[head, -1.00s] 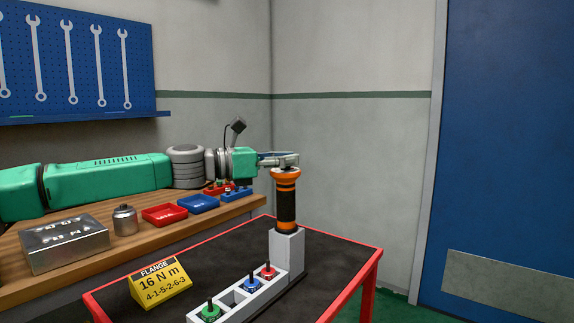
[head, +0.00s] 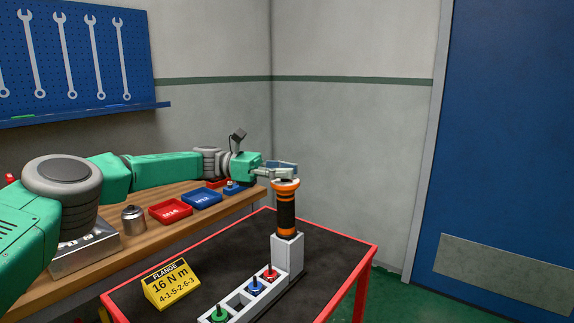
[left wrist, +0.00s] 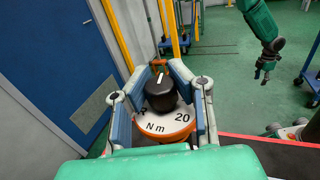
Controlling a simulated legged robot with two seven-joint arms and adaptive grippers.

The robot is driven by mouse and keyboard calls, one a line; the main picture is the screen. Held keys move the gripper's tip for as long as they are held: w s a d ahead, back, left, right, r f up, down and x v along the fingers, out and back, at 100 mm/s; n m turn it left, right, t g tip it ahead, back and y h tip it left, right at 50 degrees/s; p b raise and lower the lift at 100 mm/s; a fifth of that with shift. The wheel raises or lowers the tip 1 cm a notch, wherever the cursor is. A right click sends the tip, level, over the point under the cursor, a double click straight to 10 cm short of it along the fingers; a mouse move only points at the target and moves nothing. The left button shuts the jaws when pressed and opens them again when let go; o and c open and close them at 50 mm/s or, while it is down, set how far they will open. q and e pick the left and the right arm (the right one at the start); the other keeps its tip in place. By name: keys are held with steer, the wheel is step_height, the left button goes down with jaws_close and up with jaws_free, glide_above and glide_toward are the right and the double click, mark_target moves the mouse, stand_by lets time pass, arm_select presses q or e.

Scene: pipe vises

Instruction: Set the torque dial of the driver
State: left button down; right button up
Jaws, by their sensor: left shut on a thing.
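The driver (head: 287,212) stands upright in a grey holder block (head: 287,250), with a black and orange grip. A black knob (left wrist: 160,94) with a white line sits on the dial. My left gripper (head: 290,171) is at the driver's top, its blue-padded fingers (left wrist: 161,98) shut on the knob from both sides. My right gripper (left wrist: 265,68) hangs away from the driver in the left wrist view, too small to judge.
A yellow sign (head: 170,284) reads "FLANGE 16 N m 4-1-5-2-6-3" on the red-edged cart (head: 330,262). A rack (head: 245,303) holds green, blue and red-collared bits in front of the driver. Red (head: 170,211) and blue (head: 202,199) trays and a metal canister (head: 134,220) stand on the wooden bench.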

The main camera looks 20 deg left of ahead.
arm_select(q)
steer(key=shift+f+g, duration=0.15)
steer(key=shift+g, duration=0.15)
stand_by(0.5)
steer(key=c, duration=1.3)
jaws_free()
step_height(320, 180, up, 10)
steer(key=shift+w+f, duration=0.1)
steer(key=shift+w, duration=0.05)
